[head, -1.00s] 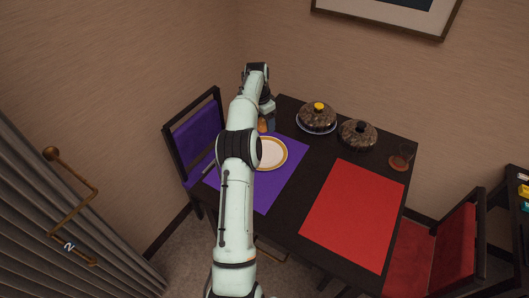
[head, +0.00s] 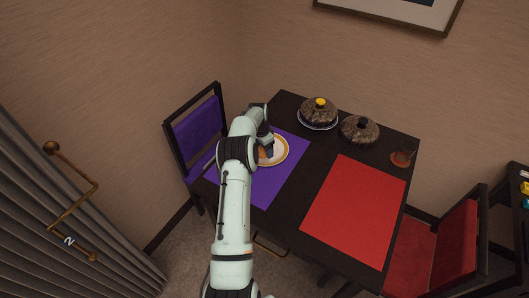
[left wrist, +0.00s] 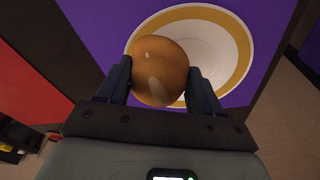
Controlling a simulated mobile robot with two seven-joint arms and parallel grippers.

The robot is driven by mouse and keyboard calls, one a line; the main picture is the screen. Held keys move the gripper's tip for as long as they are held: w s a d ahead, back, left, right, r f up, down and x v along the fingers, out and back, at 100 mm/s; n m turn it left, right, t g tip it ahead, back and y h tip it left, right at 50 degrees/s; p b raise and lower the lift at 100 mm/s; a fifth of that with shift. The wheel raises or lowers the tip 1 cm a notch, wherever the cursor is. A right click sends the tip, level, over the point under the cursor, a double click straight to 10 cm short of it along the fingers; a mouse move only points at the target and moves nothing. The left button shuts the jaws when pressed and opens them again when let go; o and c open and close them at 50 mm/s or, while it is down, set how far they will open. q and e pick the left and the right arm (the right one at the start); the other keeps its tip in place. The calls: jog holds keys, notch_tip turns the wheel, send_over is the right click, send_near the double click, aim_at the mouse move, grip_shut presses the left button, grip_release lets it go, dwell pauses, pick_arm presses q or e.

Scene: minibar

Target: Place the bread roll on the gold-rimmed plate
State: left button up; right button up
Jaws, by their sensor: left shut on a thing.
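The bread roll (left wrist: 158,68) is round and golden brown, held between the two fingers of my left gripper (left wrist: 160,82) in the left wrist view. In the head view a bit of the roll (head: 263,154) shows beside my left gripper (head: 267,152), over the plate. The gold-rimmed plate (left wrist: 240,60) is white with a gold band and lies on the purple mat; it also shows in the head view (head: 280,151), partly hidden by my arm. The roll overlaps the plate's near side in the wrist view. I cannot tell whether it touches the plate. My right gripper is not in view.
The purple mat (head: 265,190) and red mat (head: 355,212) lie on the dark table. A purple chair (head: 197,130) and a red chair (head: 440,250) flank the table.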

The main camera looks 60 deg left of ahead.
aim_at(264, 153)
pick_arm(q)
jog(key=shift+f, duration=1.4)
jog(key=shift+f, duration=0.2)
jog(key=shift+f, duration=0.35)
jog(key=o, duration=1)
jog(key=shift+o, duration=0.2)
jog(key=shift+r, duration=0.1)
